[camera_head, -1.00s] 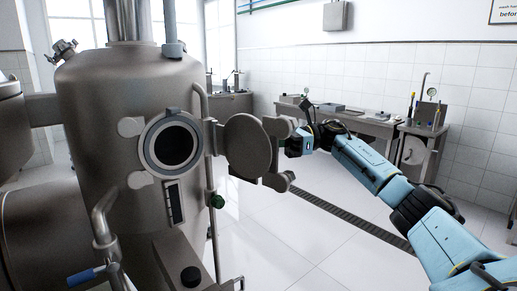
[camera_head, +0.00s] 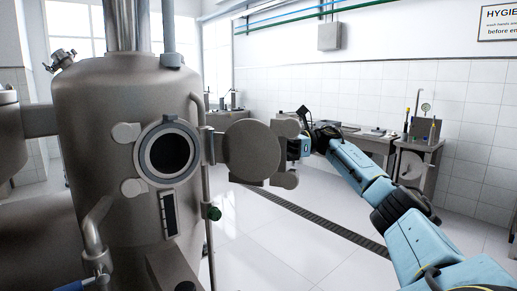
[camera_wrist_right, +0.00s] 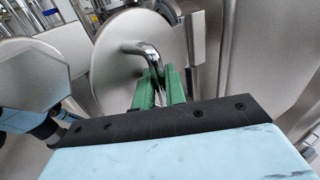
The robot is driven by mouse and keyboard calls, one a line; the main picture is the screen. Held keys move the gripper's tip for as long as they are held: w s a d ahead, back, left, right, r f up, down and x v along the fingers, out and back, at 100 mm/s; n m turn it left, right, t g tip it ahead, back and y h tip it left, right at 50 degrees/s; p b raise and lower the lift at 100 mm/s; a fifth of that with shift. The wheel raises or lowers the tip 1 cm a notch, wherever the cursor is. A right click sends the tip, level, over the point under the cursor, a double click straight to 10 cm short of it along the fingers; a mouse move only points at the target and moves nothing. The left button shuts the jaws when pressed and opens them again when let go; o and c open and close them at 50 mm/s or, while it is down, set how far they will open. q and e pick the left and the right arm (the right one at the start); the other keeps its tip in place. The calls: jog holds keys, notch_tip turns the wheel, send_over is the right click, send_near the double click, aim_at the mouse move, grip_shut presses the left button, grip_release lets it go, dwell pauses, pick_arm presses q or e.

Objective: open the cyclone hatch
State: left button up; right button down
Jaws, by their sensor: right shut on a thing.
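The cyclone (camera_head: 110,130) is a large steel vessel at the left of the head view. Its round port (camera_head: 169,153) is uncovered and dark inside. The hatch (camera_head: 252,152) is a round steel door swung wide open to the right of the port, on a hinge beside it. It also shows in the right wrist view (camera_wrist_right: 115,75). There my right gripper (camera_wrist_right: 158,85), with green fingers, is shut on the hatch's curved chrome handle (camera_wrist_right: 142,48). In the head view the hatch hides my right fingertips. My left gripper is not in view.
A vertical pipe with a green knob (camera_head: 214,213) runs right of the port. A blue-handled valve (camera_head: 95,258) is at lower left. Benches with instruments (camera_head: 385,145) line the back wall. The white floor (camera_head: 285,240) is open, crossed by a drain grate (camera_head: 320,226).

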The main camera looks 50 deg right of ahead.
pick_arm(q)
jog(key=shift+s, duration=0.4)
pick_arm(e)
jog(key=c, duration=1.8)
grip_release()
